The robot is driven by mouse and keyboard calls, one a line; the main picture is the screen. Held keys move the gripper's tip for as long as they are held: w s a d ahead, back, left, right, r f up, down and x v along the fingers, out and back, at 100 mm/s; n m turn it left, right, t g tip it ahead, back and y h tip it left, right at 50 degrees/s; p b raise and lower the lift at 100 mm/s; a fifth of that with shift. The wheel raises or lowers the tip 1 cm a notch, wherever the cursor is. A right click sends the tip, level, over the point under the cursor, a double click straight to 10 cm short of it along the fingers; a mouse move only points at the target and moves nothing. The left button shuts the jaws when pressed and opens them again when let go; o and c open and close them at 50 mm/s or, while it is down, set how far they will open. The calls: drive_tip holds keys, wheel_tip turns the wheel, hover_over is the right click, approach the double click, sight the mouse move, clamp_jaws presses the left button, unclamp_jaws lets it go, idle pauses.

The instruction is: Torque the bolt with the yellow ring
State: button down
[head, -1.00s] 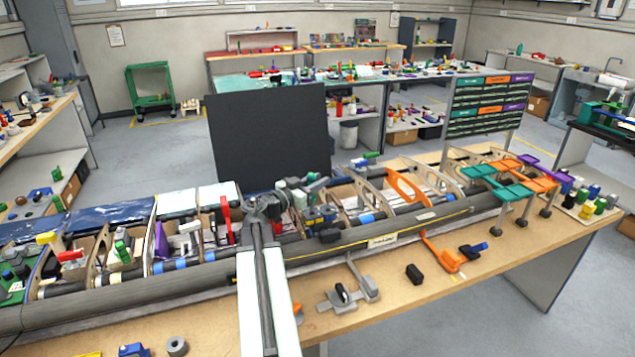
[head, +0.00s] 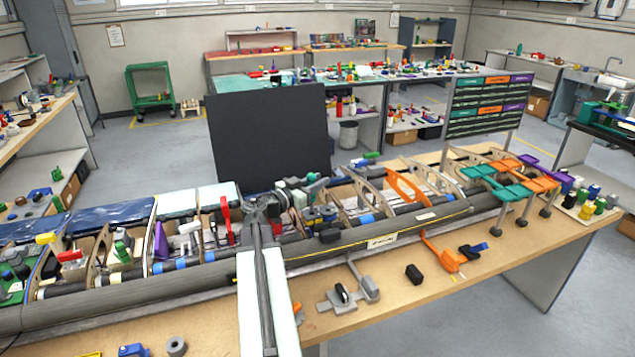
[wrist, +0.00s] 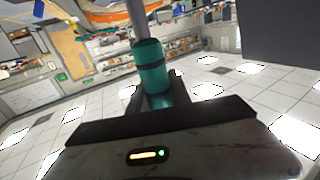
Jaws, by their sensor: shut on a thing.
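My gripper (head: 285,192) is over the open wing bays, at the end of my arm, in the middle of the head view. In the wrist view my gripper (wrist: 155,95) is shut on a teal cylindrical tool (wrist: 151,68). The tool has a dark band and a grey shaft running up out of the picture. Its far tip is not in view there. Just right of my gripper, small blue and yellow parts (head: 318,213) sit in the bay. I cannot make out which bolt has a yellow ring, or whether the tool touches one.
The long dark grey spar tube (head: 150,285) runs along the front of the wing. Wooden ribs and an orange rib (head: 405,187) stand to the right. A black panel (head: 268,135) stands behind. A grey clamp (head: 345,297) and black block (head: 413,273) lie on the bench.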

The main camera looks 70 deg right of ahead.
drive_tip(key=shift+f, duration=0.15)
wheel_tip(320, 180, down, 3)
drive_tip(key=b, duration=0.3)
idle(0.5)
drive_tip(key=shift+s+f, duration=0.1)
drive_tip(key=shift+f, duration=0.05)
idle(1.1)
wheel_tip(320, 180, up, 6)
drive_tip(key=p, duration=0.5)
drive_tip(key=shift+f, duration=0.2)
